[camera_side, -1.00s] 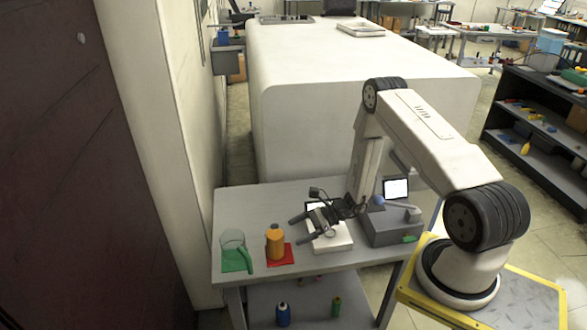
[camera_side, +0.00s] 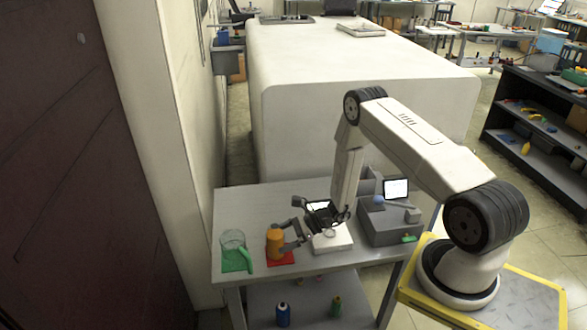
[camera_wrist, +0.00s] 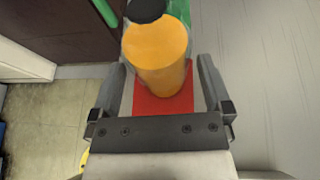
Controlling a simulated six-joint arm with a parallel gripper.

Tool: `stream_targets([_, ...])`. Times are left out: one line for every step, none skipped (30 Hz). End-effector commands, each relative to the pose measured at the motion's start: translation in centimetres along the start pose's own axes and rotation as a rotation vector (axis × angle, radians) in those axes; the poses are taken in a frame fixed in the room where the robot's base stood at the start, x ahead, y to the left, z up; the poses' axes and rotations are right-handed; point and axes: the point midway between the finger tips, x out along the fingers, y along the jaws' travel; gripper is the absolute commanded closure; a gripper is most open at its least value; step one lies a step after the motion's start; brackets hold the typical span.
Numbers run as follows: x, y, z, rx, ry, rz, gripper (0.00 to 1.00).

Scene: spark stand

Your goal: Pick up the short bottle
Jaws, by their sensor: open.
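The short bottle is orange with a dark cap (camera_side: 275,243) and stands upright on a red square mat (camera_side: 284,260) on the grey table. In the wrist view the orange bottle (camera_wrist: 157,58) sits between the two fingers, with the red mat (camera_wrist: 150,104) under it. My gripper (camera_side: 287,236) is open at the bottle's right side in the side view. In the wrist view my gripper (camera_wrist: 160,72) has one finger on each side of the bottle, with a gap visible on both sides.
A clear green-based container with a green item (camera_side: 236,252) stands left of the bottle. A white box (camera_side: 333,240) and a grey unit (camera_side: 380,225) are to the right. Blue (camera_side: 283,314) and green (camera_side: 336,307) bottles stand on the lower shelf.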

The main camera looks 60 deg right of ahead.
Motion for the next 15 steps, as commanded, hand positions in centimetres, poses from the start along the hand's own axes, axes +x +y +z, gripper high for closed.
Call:
stream_targets([0.7, 0.1, 0.0, -0.001, 0.000, 0.004, 0.00])
stream_targets([1.1, 0.1, -0.1, 0.000, 0.001, 0.003, 0.00])
stream_targets([1.5, 0.1, -0.1, 0.000, 0.001, 0.003, 0.00])
stream_targets([1.7, 0.1, 0.0, -0.001, 0.001, 0.003, 0.00])
stream_targets([2.0, 0.1, 0.0, -0.001, 0.001, 0.003, 0.00])
stream_targets([2.2, 0.1, 0.0, 0.000, 0.002, 0.002, 0.00])
stream_targets([2.4, 0.1, 0.0, 0.000, 0.002, 0.001, 0.00])
stream_targets([2.5, 0.1, 0.0, 0.000, 0.002, 0.001, 0.00])
stream_targets([2.6, 0.1, 0.0, 0.000, 0.002, 0.001, 0.00])
stream_targets([2.6, 0.1, 0.0, 0.001, 0.002, 0.001, 0.00])
stream_targets([2.6, 0.1, 0.0, 0.001, 0.002, 0.001, 0.00])
stream_targets([2.6, 0.0, 0.0, 0.001, 0.002, 0.001, 0.00])
stream_targets([2.6, 0.0, 0.0, 0.001, 0.002, 0.000, 0.00])
stream_targets([2.6, 0.0, 0.0, 0.001, 0.002, 0.000, 0.00])
stream_targets([2.6, 0.0, 0.0, 0.001, 0.002, 0.000, 0.00])
